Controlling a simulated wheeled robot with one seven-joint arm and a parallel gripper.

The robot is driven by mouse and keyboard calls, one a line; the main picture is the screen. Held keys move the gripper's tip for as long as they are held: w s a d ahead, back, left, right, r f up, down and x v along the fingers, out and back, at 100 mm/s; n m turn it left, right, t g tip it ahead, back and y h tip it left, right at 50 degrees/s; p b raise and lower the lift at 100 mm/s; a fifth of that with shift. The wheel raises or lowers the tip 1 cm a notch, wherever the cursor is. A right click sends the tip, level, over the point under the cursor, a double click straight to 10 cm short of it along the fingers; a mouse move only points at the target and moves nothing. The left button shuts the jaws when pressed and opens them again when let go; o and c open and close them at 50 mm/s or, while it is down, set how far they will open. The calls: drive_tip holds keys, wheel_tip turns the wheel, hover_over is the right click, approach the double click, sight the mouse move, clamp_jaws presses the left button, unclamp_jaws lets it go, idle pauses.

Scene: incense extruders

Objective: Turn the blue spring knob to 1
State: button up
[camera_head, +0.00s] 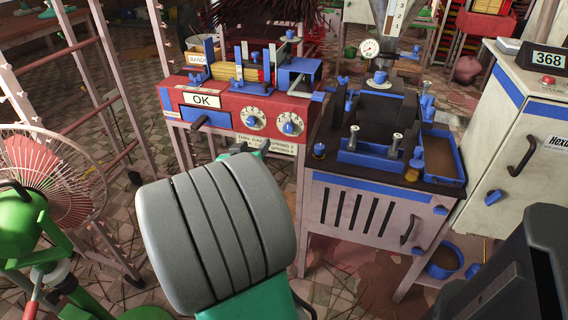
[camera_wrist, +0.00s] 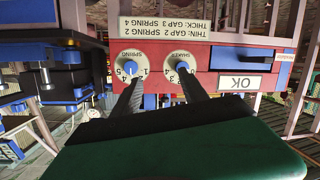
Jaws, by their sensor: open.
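The blue spring knob (camera_head: 289,127) sits on a white numbered dial, the right one of two on the red machine's front. In the upside-down wrist view the spring knob (camera_wrist: 130,68) is the left dial, marked SPRING. Its pointer setting is too small to read surely. My gripper (camera_wrist: 158,86) is open and empty, its two dark fingers apart and pointing toward the panel. The left fingertip shows just below the spring dial, the right one overlaps the lower edge of the other dial. Contact cannot be told. In the head view my arm hides most of the gripper.
The second blue knob (camera_head: 253,122) is beside the spring knob. A printed settings plate (camera_head: 265,144) lies below the dials. A dark-topped cabinet (camera_head: 372,205) stands close on the right, a fan (camera_head: 45,180) at left.

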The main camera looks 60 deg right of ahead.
sight(287, 128)
drive_tip(key=s+d+h, duration=0.1)
drive_tip(key=d, duration=0.3)
drive_tip(key=s+d+h+b, duration=0.1)
drive_tip(key=d, duration=0.3)
drive_tip(key=s+d+f+h, duration=0.1)
drive_tip(key=d, duration=0.3)
drive_tip(key=shift+s+d+g+b, duration=0.15)
drive_tip(key=shift+s+g+b, duration=0.2)
drive_tip(key=shift+s+g, duration=0.05)
clamp_jaws()
